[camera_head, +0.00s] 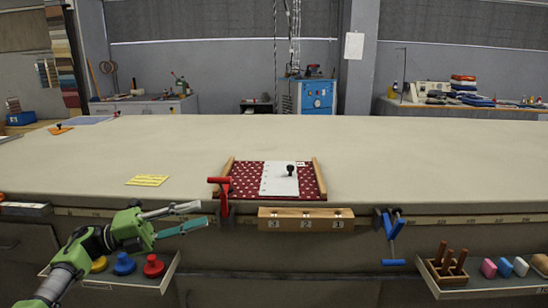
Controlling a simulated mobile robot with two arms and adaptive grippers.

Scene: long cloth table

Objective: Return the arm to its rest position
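My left arm is green and dark grey and comes in from the lower left. My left gripper (203,214) points right, in front of the table's front edge. Its two fingers are apart, with nothing seen between them. It is above the left tray and left of the red clamp (224,194), apart from the clamp. My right arm and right gripper are out of view. The long cloth table (430,165) spans the picture.
Red patterned fabric (247,177) lies between wooden bars, with a white strip (277,181) and a black-knobbed piece (290,170). A numbered wooden block (305,218) and blue clamp (391,232) are at the front edge. The left tray (120,285) and right tray (490,292) hold items.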

